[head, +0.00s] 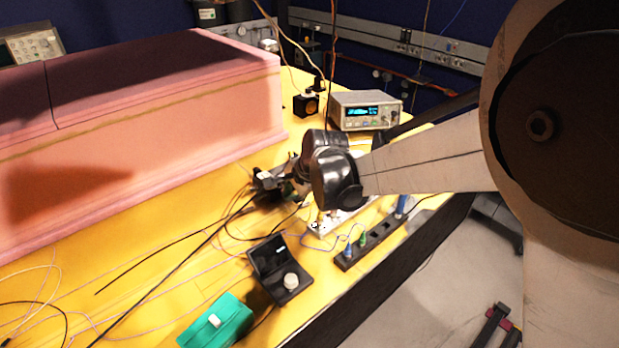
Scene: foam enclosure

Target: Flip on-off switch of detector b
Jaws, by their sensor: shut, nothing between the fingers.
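My gripper (268,184) hangs over the yellow table, to the right of the pink foam box, at the end of my arm. It is small and dark here; it is shut with nothing in it. No label marks detector b, and I cannot make out an on-off switch. A white device (322,224) with small connectors lies just below and right of my gripper, partly hidden by my arm. A small black box with a round front (306,104) stands farther back. I cannot tell which of these, if any, is detector b.
The pink foam box (150,130) fills the left. A bench instrument with a lit display (366,111) stands behind my arm. Loose cables cross the yellow table (140,250).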

